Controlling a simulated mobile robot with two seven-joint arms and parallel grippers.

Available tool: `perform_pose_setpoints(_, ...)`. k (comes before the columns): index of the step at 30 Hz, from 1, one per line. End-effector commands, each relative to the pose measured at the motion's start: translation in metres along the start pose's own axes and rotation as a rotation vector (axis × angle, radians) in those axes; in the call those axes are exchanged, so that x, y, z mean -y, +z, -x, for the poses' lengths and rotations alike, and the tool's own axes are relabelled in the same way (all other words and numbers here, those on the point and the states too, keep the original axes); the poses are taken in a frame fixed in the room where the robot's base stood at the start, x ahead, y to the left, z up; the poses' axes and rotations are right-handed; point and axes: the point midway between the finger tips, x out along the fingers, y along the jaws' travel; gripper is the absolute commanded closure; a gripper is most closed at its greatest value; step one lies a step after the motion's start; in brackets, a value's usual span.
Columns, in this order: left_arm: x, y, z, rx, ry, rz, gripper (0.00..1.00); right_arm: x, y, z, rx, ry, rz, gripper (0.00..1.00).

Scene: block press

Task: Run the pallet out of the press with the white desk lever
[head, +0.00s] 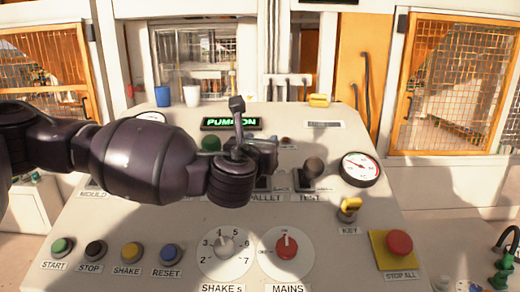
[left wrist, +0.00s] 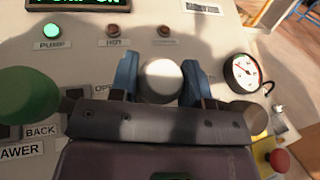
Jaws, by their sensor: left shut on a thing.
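The white lever knob (left wrist: 162,80) shows in the left wrist view between the two blue fingers of my left gripper (left wrist: 160,92). The fingers are shut on it from both sides. In the head view my left gripper (head: 264,150) is over the PALLET label (head: 266,197) in the middle of the sloped desk, and it hides the white knob there. The lever's shaft and its tilt are hidden. The press and the pallet cannot be made out clearly behind the desk. My right gripper is not in view.
A lit display (head: 230,123) reads PUMP ON. Dials, a key switch (head: 349,209), coloured buttons and a red STOP ALL button (head: 399,243) surround them. Cups stand behind.

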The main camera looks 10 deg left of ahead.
Motion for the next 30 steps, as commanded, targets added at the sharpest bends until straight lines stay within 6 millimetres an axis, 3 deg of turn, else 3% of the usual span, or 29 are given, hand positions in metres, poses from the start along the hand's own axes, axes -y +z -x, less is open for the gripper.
perform_pose_setpoints(7,-0.001,0.001,-0.001,0.004,0.005,-0.002,0.99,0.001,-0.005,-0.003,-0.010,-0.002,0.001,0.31)
perform_pose_setpoints(8,-0.001,0.001,-0.001,0.004,0.005,-0.002,0.55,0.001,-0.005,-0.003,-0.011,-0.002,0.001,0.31)
perform_pose_setpoints(12,-0.001,0.000,0.000,0.002,0.004,-0.001,0.34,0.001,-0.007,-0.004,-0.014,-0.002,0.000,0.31)
perform_pose_setpoints(23,0.000,-0.001,0.003,-0.001,0.001,-0.001,0.31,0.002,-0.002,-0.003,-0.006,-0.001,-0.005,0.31)
perform_pose_setpoints(30,-0.001,-0.002,0.032,-0.002,0.000,0.000,0.31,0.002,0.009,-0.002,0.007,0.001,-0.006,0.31)
